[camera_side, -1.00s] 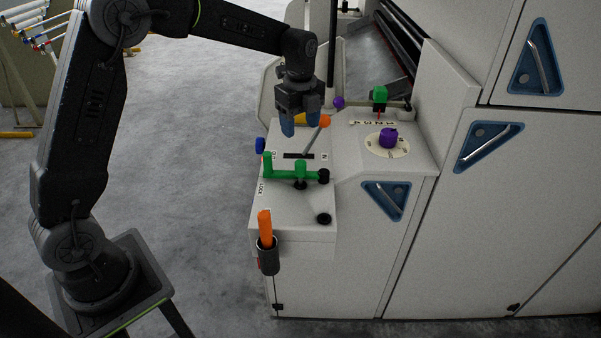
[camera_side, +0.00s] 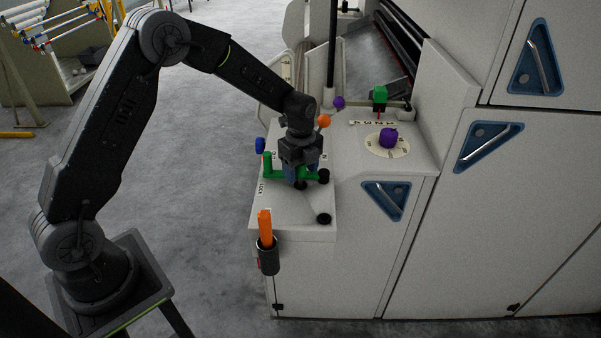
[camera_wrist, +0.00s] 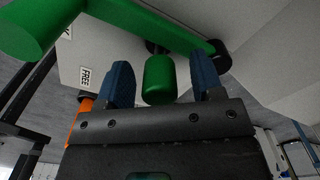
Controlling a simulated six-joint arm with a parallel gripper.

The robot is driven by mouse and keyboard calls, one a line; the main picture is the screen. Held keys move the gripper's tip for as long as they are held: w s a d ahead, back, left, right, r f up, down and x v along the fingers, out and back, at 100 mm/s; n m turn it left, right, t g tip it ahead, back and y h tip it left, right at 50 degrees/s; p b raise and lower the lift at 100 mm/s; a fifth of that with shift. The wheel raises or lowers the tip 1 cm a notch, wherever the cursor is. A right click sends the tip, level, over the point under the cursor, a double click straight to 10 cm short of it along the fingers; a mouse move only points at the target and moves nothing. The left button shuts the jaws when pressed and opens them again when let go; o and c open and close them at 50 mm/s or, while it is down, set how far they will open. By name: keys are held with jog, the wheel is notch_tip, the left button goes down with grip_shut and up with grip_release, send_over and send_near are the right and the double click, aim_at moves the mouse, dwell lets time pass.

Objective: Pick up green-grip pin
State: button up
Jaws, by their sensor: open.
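In the wrist view, a short green cylinder, which looks like the grip of the green-grip pin (camera_wrist: 159,82), stands between my blue fingers. My gripper (camera_wrist: 164,76) is open, with one finger on each side of the grip and a visible gap on both sides. A green bar (camera_wrist: 150,22) runs just behind the grip. In the side view, my gripper (camera_side: 300,180) is low over the panel and hides most of the grip. The green bar's upright end (camera_side: 267,164) shows at left. The pin's lower part is hidden.
An orange-handled tool (camera_side: 265,226) stands in a dark holder (camera_side: 268,258) on the panel's front. A black round socket (camera_side: 324,219) is nearby. A blue knob (camera_side: 260,145) sticks out left.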

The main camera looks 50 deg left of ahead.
jog(key=shift+f, duration=0.3)
jog(key=shift+c, duration=0.3)
jog(key=c, duration=0.9)
jog(key=shift+r, duration=0.1)
jog(key=shift+c, duration=0.2)
notch_tip(320, 180, up, 10)
jog(key=shift+f, duration=0.1)
notch_tip(320, 180, up, 8)
dwell(1.3)
